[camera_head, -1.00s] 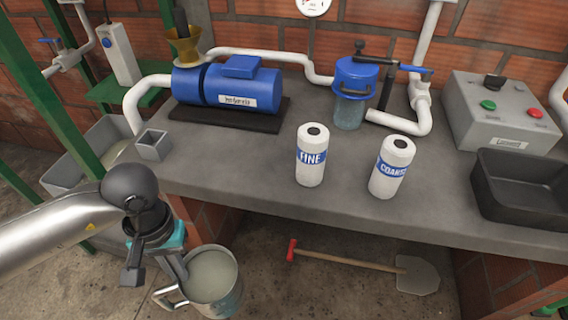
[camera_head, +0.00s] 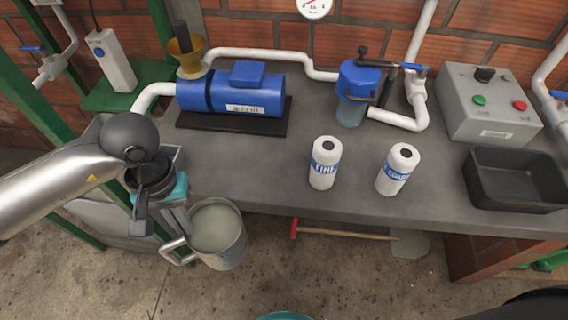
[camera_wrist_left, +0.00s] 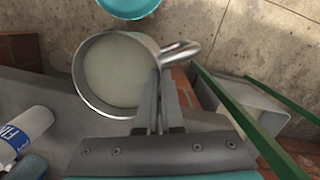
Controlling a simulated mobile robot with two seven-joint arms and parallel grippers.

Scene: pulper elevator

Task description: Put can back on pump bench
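The can (camera_head: 237,257), a metal vessel with a bent side handle and cloudy grey liquid inside, hangs upright in front of the pump bench (camera_head: 270,165). It also shows in the left wrist view (camera_wrist_left: 88,90). On the bench stand a blue pump (camera_head: 235,92), a white FINE bottle (camera_head: 325,160) and a white COARSE bottle (camera_head: 396,170). My right gripper is not in view.
A black tray (camera_head: 515,195) and grey control box (camera_head: 490,115) occupy the bench's right side. Blue filter (camera_head: 357,80) and white pipes line the back. A grey bin (camera_head: 100,215) and green posts are left. Bare bench lies between pump and bottles. A shovel (camera_head: 345,234) lies below.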

